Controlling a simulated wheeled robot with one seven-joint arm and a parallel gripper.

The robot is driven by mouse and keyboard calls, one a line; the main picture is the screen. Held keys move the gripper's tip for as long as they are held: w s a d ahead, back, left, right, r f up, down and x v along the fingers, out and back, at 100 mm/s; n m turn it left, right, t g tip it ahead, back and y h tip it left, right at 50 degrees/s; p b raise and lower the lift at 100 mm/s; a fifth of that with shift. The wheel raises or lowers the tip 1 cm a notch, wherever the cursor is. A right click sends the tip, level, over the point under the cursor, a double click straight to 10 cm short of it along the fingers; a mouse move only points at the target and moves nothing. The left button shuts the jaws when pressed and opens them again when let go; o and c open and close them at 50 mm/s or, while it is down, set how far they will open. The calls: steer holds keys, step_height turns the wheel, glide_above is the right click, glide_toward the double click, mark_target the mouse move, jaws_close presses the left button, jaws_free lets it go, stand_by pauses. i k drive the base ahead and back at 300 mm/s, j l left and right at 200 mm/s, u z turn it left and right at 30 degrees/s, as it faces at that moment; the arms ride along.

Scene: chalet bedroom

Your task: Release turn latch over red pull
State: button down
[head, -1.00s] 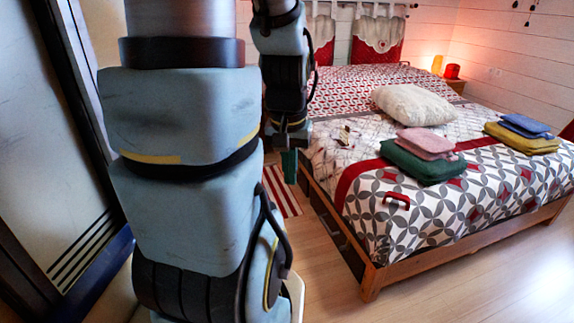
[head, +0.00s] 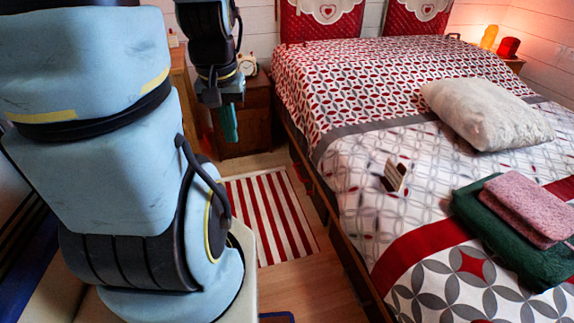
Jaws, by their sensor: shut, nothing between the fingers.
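My gripper (head: 229,124) hangs at the end of my arm, its teal fingers pointing down and together, with nothing seen between them. It is above the floor, in front of the wooden nightstand and left of the bed. I cannot make out a turn latch in the head view.
The bed (head: 355,135) fills the right side, with a cream pillow (head: 488,113), a pink folded cloth (head: 530,208) on a green one (head: 510,240), and a small striped item (head: 396,176). A nightstand (head: 240,122) holds a clock (head: 247,65). A striped rug (head: 268,218) lies on open floor.

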mark_target(312, 192)
steer(key=i+u, duration=0.1)
steer(key=i, duration=0.35)
steer(key=i+l+u, duration=0.15)
steer(key=i, duration=0.3)
steer(key=i+l+u, duration=0.1)
steer(key=i, duration=0.35)
steer(key=i+l+u, duration=0.15)
steer(key=i, duration=0.3)
